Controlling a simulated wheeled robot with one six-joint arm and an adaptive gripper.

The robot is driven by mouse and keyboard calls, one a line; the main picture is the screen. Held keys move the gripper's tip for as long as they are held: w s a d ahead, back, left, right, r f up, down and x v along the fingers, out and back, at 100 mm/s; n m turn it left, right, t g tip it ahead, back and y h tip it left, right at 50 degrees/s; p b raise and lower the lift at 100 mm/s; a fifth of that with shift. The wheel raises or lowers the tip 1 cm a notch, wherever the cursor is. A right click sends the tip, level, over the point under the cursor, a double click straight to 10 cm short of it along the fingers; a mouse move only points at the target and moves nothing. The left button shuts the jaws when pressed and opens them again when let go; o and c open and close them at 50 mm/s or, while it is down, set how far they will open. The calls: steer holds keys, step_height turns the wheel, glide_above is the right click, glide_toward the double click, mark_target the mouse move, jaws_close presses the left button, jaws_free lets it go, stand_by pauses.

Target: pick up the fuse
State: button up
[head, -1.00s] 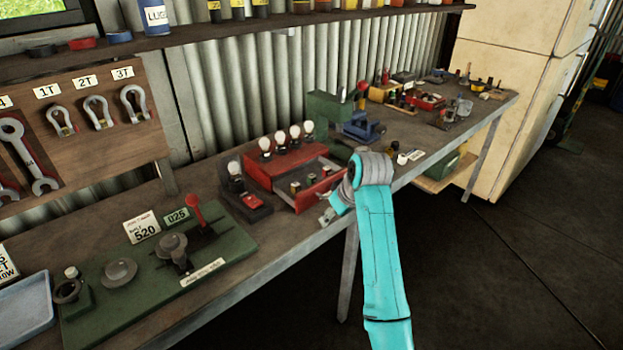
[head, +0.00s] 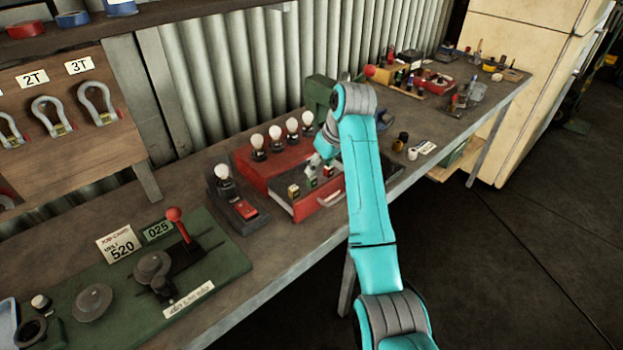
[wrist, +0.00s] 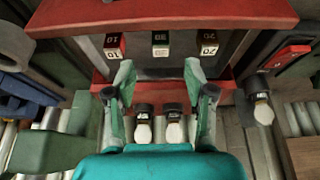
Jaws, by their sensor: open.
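Several small block fuses stand in the open red drawer. In the wrist view there is one with a red top at left (wrist: 114,43), one with a pale top in the middle (wrist: 160,43) and one with a red-marked top at right (wrist: 208,42); each bears a small number. In the head view a yellowish-sided fuse (head: 293,191) shows in the drawer. My gripper (wrist: 158,75) is open and empty, its fingers pointing at the drawer and apart from the fuses. In the head view my arm partly hides the gripper and the drawer's right side.
The red drawer front (wrist: 165,14) edges the fuses on one side. Bulbs (head: 291,128) stand on the red box behind them, and a dark bulb holder (head: 236,200) stands to the left. A green board (head: 150,275) lies farther left. Small pots (head: 400,142) stand at right.

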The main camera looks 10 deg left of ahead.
mark_target(312, 181)
steer(key=shift+a+x, duration=0.15)
steer(key=shift+x, duration=1.65)
steer(key=shift+a+x, duration=0.1)
steer(key=shift+x, duration=1.7)
steer(key=shift+w+r, duration=0.1)
steer(key=shift+r, duration=0.05)
steer(key=c, duration=0.9)
